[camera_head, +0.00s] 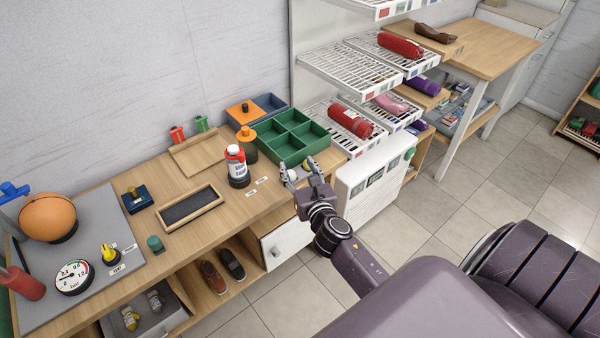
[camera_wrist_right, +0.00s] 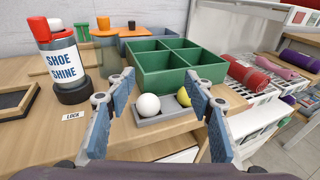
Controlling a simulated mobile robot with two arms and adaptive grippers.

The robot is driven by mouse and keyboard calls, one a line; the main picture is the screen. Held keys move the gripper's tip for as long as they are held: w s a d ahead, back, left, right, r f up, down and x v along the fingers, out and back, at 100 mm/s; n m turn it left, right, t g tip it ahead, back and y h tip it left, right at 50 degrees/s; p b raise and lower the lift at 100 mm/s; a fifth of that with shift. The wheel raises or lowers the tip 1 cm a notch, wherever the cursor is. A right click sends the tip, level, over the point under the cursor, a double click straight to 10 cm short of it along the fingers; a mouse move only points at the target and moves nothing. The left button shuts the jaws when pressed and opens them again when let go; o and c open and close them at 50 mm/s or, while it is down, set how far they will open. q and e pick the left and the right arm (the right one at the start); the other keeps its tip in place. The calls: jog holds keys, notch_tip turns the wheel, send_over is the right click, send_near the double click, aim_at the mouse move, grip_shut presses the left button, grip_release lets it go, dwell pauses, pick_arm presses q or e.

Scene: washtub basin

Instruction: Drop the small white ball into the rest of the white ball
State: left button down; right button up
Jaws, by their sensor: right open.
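A small white ball (camera_wrist_right: 148,105) is at the left end of a small grey rest (camera_wrist_right: 170,116) on the wooden bench. It looks seated there, with no clear gap beneath it. A yellow ball (camera_wrist_right: 204,99) is at the right end, partly behind my right finger. My right gripper (camera_head: 295,172) is over the bench's right front corner; in the wrist view its blue-padded fingers (camera_wrist_right: 165,115) are wide apart on either side of the white ball, which appears untouched. My left gripper is not in view.
A green divided tray (camera_head: 308,141) stands just behind the rest. A Shoe Shine bottle (camera_head: 236,162) stands to the left on a dark round base. White wire shelves (camera_head: 352,70) rise to the right. The bench between the bottle and the rest is mostly clear.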

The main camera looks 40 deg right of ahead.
jog(key=v, duration=1.2)
jog(key=s+a+f+m+g+y, duration=0.15)
jog(key=s+f+m, duration=0.3)
jog(key=f, duration=0.65)
jog(key=s+a+f+m+g+y, duration=0.1)
jog(key=s+a+f+m+g, duration=0.3)
jog(key=f, duration=0.7)
jog(key=s+a+f+m+g+y, duration=0.1)
jog(key=s+f+m+g, duration=0.3)
jog(key=f, duration=0.7)
jog(key=s+a+f+m+g, duration=0.1)
jog(key=s+f+m+g, duration=0.1)
jog(key=s+f+m, duration=0.6)
jog(key=s+a+f+m+g+y, duration=0.1)
jog(key=s+f+m, duration=0.8)
jog(key=s, duration=0.9)
jog(key=shift+s+a+f+g, duration=0.15)
jog(key=shift+a+f+g, duration=0.45)
jog(key=shift+g, duration=0.35)
jog(key=shift+m+y, duration=0.25)
